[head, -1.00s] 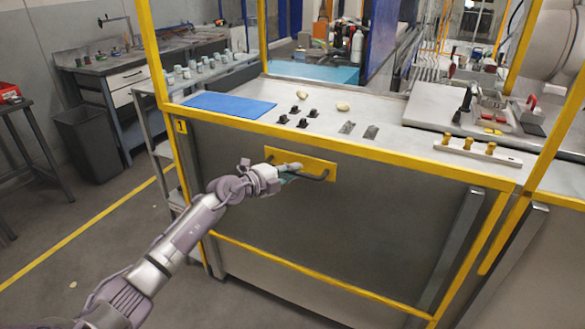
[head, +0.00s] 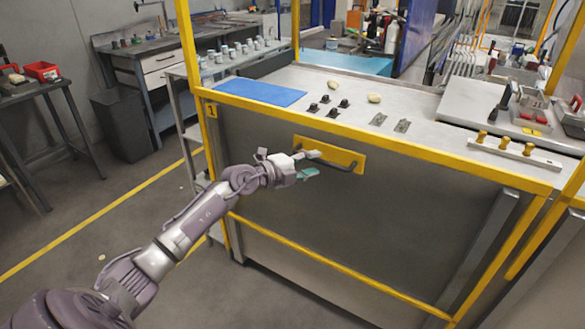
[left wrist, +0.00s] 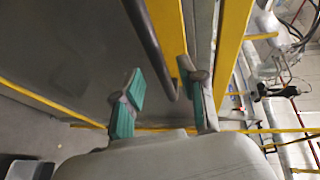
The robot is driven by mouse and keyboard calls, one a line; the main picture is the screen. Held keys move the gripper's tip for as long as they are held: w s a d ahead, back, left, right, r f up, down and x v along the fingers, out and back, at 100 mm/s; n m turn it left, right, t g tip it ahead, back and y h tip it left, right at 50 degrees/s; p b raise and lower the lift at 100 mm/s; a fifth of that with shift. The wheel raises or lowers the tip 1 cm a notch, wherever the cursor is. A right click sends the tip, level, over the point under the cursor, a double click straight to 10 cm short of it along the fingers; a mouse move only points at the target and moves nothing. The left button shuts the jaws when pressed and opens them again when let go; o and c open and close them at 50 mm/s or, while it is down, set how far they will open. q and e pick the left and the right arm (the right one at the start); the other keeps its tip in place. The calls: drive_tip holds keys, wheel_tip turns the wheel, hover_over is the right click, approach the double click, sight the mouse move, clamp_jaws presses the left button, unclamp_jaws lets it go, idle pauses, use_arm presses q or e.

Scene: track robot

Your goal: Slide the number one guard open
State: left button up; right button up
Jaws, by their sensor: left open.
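The number one guard (head: 290,215) is a grey panel in a yellow frame, with a yellow "1" tag (head: 211,110) at its upper left. A yellow plate (head: 345,156) on its upper part carries a dark bar handle (head: 352,167). My left gripper (head: 313,164) is open at the handle's left part and hides some of it. In the left wrist view its teal-padded fingers (left wrist: 163,102) stand apart, and the dark bar (left wrist: 152,40) runs down to between them in the picture. I cannot tell whether they touch it. My right gripper is out of view.
The worktop behind the guard holds a blue mat (head: 262,93), black knobs (head: 322,104) and a strip with yellow knobs (head: 515,152). A grey bin (head: 125,125) and a workbench (head: 150,50) stand at the left. The floor left of the guard is clear.

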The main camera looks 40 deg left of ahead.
use_arm(q)
drive_tip(key=v, duration=0.8)
drive_tip(key=shift+s, duration=0.35)
drive_tip(key=s+a+f+n+y+p, duration=0.25)
drive_tip(key=f+n, duration=0.65)
drive_tip(key=f, duration=1.2)
drive_tip(key=s+f+n+g+y, duration=0.2)
drive_tip(key=s+f, duration=0.3)
drive_tip(key=f, duration=0.3)
drive_tip(key=s+f+n+g+y, duration=0.1)
drive_tip(key=s+f+n+y, duration=0.15)
drive_tip(key=s+f, duration=0.45)
drive_tip(key=s+d+f+n+g, duration=0.2)
drive_tip(key=s+d+f+g, duration=0.15)
drive_tip(key=s+f, duration=0.5)
drive_tip(key=s+d+f+n+g, duration=0.25)
drive_tip(key=s+d+f, duration=0.25)
drive_tip(key=s+f, duration=0.35)
drive_tip(key=s+d+f+g, duration=0.2)
drive_tip(key=s+d, duration=0.3)
drive_tip(key=s, duration=0.4)
drive_tip(key=s+d+f+g+h+p, duration=0.1)
drive_tip(key=s+d+f+g, duration=0.2)
drive_tip(key=s, duration=0.6)
drive_tip(key=shift+d+f+n+h, duration=0.3)
drive_tip(key=shift+d+f, duration=0.4)
drive_tip(key=shift+d, duration=0.35)
